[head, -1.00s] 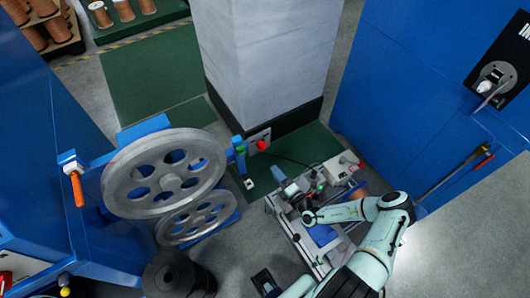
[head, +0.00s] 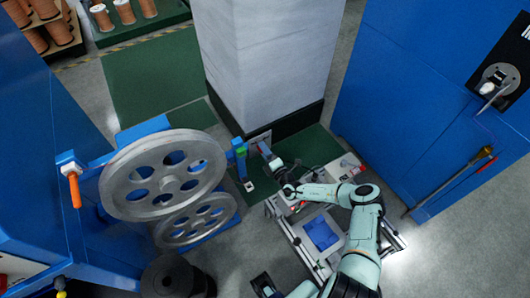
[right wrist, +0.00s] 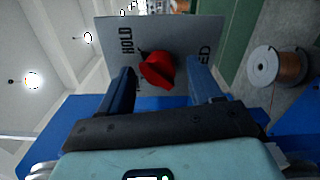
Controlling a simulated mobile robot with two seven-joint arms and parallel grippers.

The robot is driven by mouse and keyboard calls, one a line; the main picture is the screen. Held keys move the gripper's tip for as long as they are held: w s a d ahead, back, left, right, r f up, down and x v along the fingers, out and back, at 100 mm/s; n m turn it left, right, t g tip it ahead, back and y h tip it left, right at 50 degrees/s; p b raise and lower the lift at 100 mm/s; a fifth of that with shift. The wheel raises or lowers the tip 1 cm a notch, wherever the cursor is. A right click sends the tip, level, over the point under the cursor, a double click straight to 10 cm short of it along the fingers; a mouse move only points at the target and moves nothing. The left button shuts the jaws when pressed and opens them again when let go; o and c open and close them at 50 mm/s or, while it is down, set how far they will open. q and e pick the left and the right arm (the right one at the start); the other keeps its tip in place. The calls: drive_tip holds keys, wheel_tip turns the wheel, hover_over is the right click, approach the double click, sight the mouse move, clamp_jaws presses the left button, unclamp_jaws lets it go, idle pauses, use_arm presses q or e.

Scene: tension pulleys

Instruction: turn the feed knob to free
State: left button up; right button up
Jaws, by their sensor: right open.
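The red feed knob (right wrist: 158,70) sits on a grey plate (right wrist: 185,32) in the right wrist view. The word HOLD stands left of it and letters ending in ED to its right, partly hidden by a finger. My right gripper (right wrist: 161,78) is open, with one dark blue finger on each side of the knob and gaps between them and it. In the head view my right gripper (head: 266,152) is at the plate on the foot of the pillar and mostly hides the knob. My left gripper is not in view.
Two large grey pulley wheels (head: 164,172) stand left of the plate, with a blue bracket and green block (head: 240,151) close to my gripper. A blue cabinet (head: 415,110) stands at right.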

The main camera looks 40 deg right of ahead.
drive_tip(key=c, duration=1)
drive_tip(key=shift+c, duration=0.2)
